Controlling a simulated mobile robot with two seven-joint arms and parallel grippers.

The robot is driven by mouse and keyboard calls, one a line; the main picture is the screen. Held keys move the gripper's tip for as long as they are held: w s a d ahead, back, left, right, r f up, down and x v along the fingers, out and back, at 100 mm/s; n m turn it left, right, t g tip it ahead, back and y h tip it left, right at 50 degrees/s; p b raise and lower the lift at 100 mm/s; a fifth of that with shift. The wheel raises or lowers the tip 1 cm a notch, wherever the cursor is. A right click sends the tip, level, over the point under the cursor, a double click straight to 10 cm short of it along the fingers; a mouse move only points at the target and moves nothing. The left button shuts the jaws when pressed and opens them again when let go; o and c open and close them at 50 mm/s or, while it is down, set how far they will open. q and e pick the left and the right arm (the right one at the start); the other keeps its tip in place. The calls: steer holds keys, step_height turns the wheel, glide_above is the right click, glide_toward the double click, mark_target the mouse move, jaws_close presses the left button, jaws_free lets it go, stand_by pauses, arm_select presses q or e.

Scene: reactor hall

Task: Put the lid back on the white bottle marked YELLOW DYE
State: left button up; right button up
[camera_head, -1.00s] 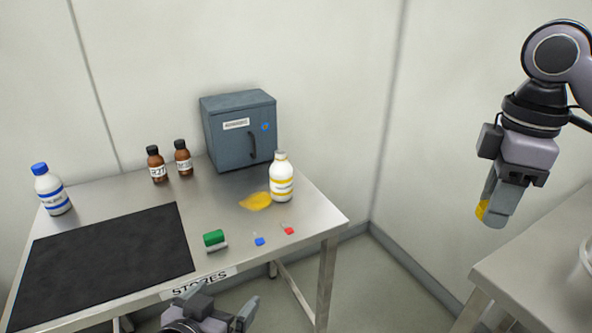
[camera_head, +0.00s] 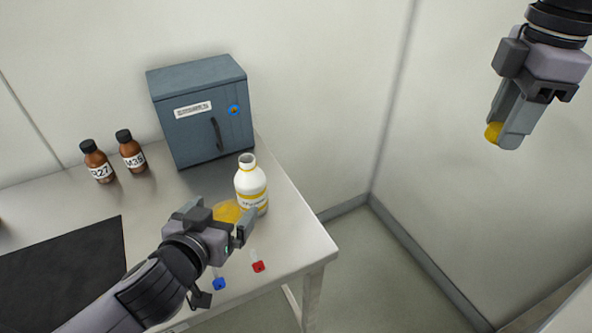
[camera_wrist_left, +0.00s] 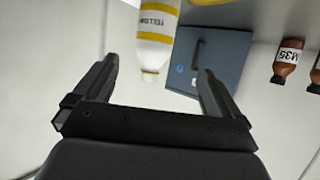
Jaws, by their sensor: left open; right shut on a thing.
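The white bottle (camera_head: 251,190) with yellow bands stands upright and uncapped on the table, in front of the grey cabinet. In the left wrist view the bottle (camera_wrist_left: 156,32) appears inverted, its label partly readable as YELLOW. My left gripper (camera_head: 232,226) is open just in front of the bottle; the bottle shows beyond and between its spread fingers (camera_wrist_left: 157,70). I cannot tell whether they touch it. My right gripper (camera_head: 496,138) is shut on the yellow lid (camera_head: 493,131), in the air well to the right of the table. The fingers hide part of the lid.
A yellow puddle (camera_head: 226,211) lies beside the bottle. A grey cabinet (camera_head: 206,120) stands behind it. Two brown bottles (camera_head: 97,163) (camera_head: 132,153) stand at the left. A blue piece (camera_head: 219,284) and a red piece (camera_head: 259,266) lie near the front edge; a black mat (camera_head: 62,272) lies left.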

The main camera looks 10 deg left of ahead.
mark_target(245, 191)
steer(key=shift+w, duration=0.45)
arm_select(q)
steer(key=shift+w, duration=0.4)
arm_select(e)
steer(key=shift+s+r, duration=0.1)
arm_select(q)
steer(key=x, duration=0.6)
steer(key=shift+w+d+f, duration=0.1)
steer(key=shift+w, duration=0.3)
arm_select(e)
steer(key=shift+r, duration=0.15)
arm_select(q)
steer(key=x, duration=0.3)
steer(key=shift+w+d+f+p, duration=0.1)
steer(key=shift+w+d+p, duration=0.15)
steer(key=shift+d+p, duration=0.15)
arm_select(e)
steer(key=shift+r, duration=0.15)
arm_select(q)
steer(key=shift+w+f, duration=0.3)
steer(key=shift+w, duration=0.35)
